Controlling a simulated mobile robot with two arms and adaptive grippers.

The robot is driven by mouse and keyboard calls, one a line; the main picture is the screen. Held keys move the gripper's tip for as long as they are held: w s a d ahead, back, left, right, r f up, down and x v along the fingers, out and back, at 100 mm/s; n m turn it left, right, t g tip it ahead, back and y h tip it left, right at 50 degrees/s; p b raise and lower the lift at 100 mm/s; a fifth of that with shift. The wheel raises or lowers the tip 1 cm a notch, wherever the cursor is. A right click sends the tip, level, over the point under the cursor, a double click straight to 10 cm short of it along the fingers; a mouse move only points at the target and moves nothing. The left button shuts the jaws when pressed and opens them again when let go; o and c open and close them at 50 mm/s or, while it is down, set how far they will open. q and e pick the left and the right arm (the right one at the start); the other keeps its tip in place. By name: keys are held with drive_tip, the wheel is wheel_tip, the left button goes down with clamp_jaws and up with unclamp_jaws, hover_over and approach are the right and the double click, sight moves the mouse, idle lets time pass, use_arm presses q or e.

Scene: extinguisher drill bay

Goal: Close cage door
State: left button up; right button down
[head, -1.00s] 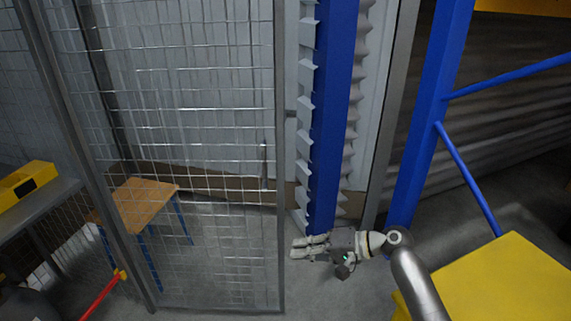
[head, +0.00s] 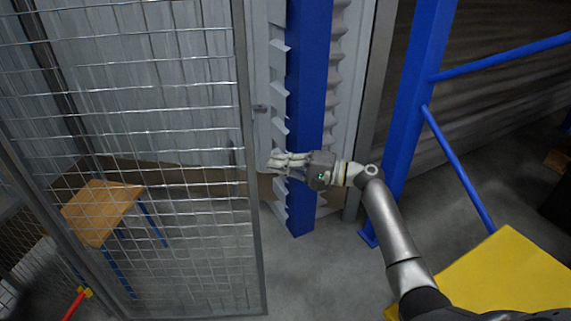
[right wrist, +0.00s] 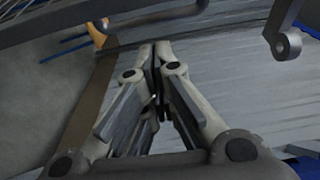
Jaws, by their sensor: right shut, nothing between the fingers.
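The cage door (head: 249,150) is a wire mesh panel in a grey metal frame, filling the left of the head view. Its right upright carries a small latch piece (head: 260,108). My right gripper (head: 272,162) is shut and empty, just right of that upright and below the latch piece. I cannot tell whether it touches the door. In the right wrist view the fingertips (right wrist: 162,46) are together, and a grey metal bracket with a hole (right wrist: 287,44) shows at the upper right. My left gripper is out of view.
A blue column (head: 309,100) stands close behind my right gripper. A blue rack frame (head: 412,120) and a yellow surface (head: 505,280) are to the right. A wooden-topped table (head: 100,210) shows behind the mesh. Some grey floor (head: 320,275) is clear.

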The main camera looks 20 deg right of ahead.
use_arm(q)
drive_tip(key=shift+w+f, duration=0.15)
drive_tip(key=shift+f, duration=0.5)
use_arm(e)
drive_tip(key=shift+w+a, duration=0.1)
drive_tip(key=shift+a, duration=2.8)
drive_tip(key=shift+f, duration=0.1)
